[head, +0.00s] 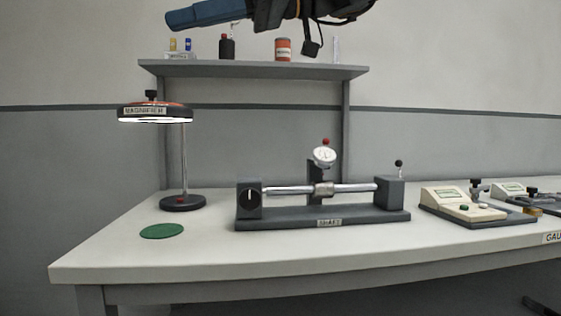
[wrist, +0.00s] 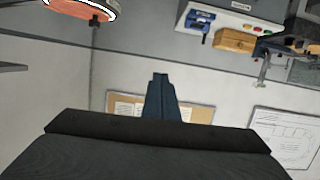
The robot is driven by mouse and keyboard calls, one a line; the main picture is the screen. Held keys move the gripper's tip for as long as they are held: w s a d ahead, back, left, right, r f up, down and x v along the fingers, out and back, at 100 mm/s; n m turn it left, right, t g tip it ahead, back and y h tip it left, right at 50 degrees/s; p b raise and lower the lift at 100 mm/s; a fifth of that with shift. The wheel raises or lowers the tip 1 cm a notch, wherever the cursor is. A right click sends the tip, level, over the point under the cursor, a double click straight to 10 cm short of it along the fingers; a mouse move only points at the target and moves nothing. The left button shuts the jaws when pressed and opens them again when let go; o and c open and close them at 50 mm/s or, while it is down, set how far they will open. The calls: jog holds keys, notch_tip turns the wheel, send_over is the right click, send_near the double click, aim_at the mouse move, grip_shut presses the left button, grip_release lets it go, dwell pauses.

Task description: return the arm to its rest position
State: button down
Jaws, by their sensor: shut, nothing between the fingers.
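In the wrist view my gripper (wrist: 160,80) shows as narrow blue fingers closed together beyond a wide dark body. Nothing is between them. In the head view part of my arm (head: 268,15) crosses the top edge, with a blue part reaching left and a small dark piece hanging down. It is high, in front of the wall and above the shelf in the picture. The rest of the arm is cut off by the frame, so its full pose is hidden.
The white bench (head: 120,255) holds a magnifier lamp (head: 155,112), a green disc (head: 162,231), a shaft fixture (head: 322,218) with a dial gauge (head: 324,155), and a cream instrument (head: 463,205). A grey shelf (head: 250,70) carries small containers. In the wrist view a noticeboard (wrist: 200,111) hangs behind the fingers.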

notch_tip(320, 180, down, 33)
jog(key=s+m+h, duration=0.3)
jog(key=m+h, duration=0.4)
jog(key=m, duration=0.3)
jog(key=s+d+f+m+t+h+p, duration=0.1)
jog(key=s+d+f+m+h, duration=0.15)
jog(key=s+d+f, duration=0.65)
jog(key=s+d+f+m+t+h, duration=0.15)
jog(key=d+f+h, duration=0.25)
jog(key=f, duration=1.1)
jog(key=d+r+m+p, duration=0.3)
jog(key=d+r+p, duration=0.7)
jog(key=r+p, duration=0.3)
jog(key=d+r+m+h+p, duration=0.1)
jog(key=d+r+m+p, duration=0.2)
jog(key=d+r+p, duration=0.7)
notch_tip(320, 180, up, 3)
jog(key=p, duration=0.7)
jog(key=shift+s+g+p, duration=0.35)
jog(key=shift+s+p, duration=0.05)
jog(key=shift+h, duration=0.25)
